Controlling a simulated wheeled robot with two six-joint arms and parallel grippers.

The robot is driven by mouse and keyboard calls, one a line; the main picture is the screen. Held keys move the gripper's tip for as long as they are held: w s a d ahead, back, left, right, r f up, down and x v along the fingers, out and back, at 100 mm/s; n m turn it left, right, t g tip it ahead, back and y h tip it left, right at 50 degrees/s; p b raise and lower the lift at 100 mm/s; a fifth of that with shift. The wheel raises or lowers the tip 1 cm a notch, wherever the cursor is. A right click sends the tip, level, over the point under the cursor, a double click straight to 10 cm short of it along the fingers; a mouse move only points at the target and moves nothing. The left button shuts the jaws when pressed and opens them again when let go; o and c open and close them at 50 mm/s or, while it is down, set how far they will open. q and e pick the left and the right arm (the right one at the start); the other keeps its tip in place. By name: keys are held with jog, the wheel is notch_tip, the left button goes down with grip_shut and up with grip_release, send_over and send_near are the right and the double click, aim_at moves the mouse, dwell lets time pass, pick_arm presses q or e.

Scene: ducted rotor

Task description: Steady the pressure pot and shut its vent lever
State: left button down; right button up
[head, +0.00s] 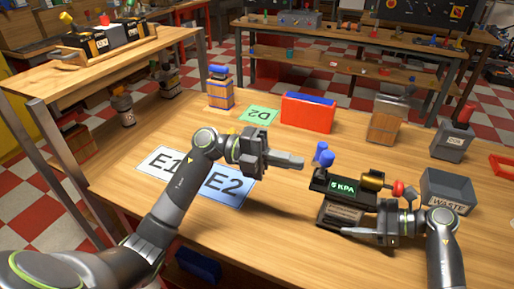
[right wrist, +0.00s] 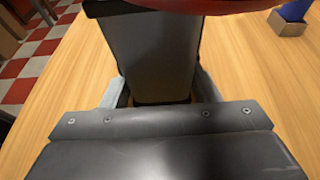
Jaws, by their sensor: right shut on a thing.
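The pressure pot stands on the table at the right of the head view, with a dark body (head: 333,213) and a display (head: 340,187) reading 5 KPA. A yellow and red fitting (head: 373,181) sticks out at its upper right; I cannot tell if it is the vent lever or how that lever is set. My right gripper (head: 352,232) is shut on the pressure pot, low on its near side. In the right wrist view its fingers lie on both sides of a dark grey block (right wrist: 155,55). My left gripper (head: 300,162) hangs left of the pot, apart from it; its finger gap is unclear.
A blue knobbed piece (head: 323,155) stands just behind the pot. A grey WASTE bin (head: 449,190) is to its right. A red bin (head: 307,113), wooden-sided containers and mats E1 (head: 162,163), E2 and D2 lie farther off. The front middle of the table is clear.

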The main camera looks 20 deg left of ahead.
pick_arm(q)
jog(key=a, duration=1)
jog(key=shift+s+r, duration=0.15)
jog(key=shift+r, duration=0.3)
jog(key=shift+d, duration=0.1)
pick_arm(e)
jog(key=o, duration=1)
